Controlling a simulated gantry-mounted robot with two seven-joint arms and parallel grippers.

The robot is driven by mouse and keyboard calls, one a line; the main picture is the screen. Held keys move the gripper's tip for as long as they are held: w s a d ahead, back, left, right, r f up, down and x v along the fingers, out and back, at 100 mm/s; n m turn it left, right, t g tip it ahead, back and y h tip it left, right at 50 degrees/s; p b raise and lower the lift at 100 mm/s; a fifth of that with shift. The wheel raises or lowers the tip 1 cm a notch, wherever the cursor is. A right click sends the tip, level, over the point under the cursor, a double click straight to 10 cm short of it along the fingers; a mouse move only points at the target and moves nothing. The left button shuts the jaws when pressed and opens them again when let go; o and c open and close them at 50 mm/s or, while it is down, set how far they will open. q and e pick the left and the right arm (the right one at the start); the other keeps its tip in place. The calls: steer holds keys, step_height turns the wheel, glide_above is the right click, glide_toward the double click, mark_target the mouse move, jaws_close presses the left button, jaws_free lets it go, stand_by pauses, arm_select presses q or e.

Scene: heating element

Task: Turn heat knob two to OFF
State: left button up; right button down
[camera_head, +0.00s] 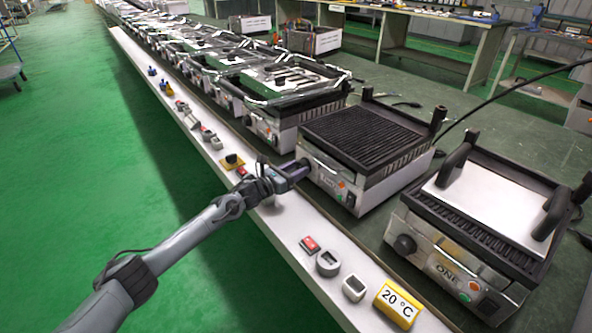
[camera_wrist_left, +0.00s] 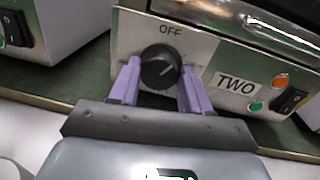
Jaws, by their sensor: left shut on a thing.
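Heat knob two (camera_wrist_left: 160,67) is a round black knob on a metal panel in the left wrist view. The word OFF (camera_wrist_left: 169,30) is printed above it, and a TWO label (camera_wrist_left: 236,83) is to its right. A light pointer line on the knob slants to the upper right, not straight at OFF. My left gripper (camera_wrist_left: 160,84) has its purple fingers on either side of the knob, shut on it. In the head view, my left gripper (camera_head: 298,171) is at the front of the middle grill (camera_head: 362,140) and hides the knob. My right gripper is not in view.
The panel has an orange light (camera_wrist_left: 280,81), a green light and a black switch (camera_wrist_left: 291,101). Grill ONE (camera_head: 445,262) stands at the right. A white ledge (camera_head: 280,222) in front carries small labels and dials, including a yellow 20 °C sign (camera_head: 397,304). Green floor is free at left.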

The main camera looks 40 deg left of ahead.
arm_select(q)
steer(key=shift+r+n+p, duration=0.15)
steer(key=shift+n+p, duration=0.95)
steer(key=shift+n, duration=0.1)
steer(key=shift+a+n+g+p, duration=0.1)
steer(key=shift+n+g+p, duration=0.2)
steer(key=shift+n+p, duration=0.65)
steer(key=shift+n, duration=0.75)
steer(key=o, duration=1.1)
steer(key=shift+c, duration=0.2)
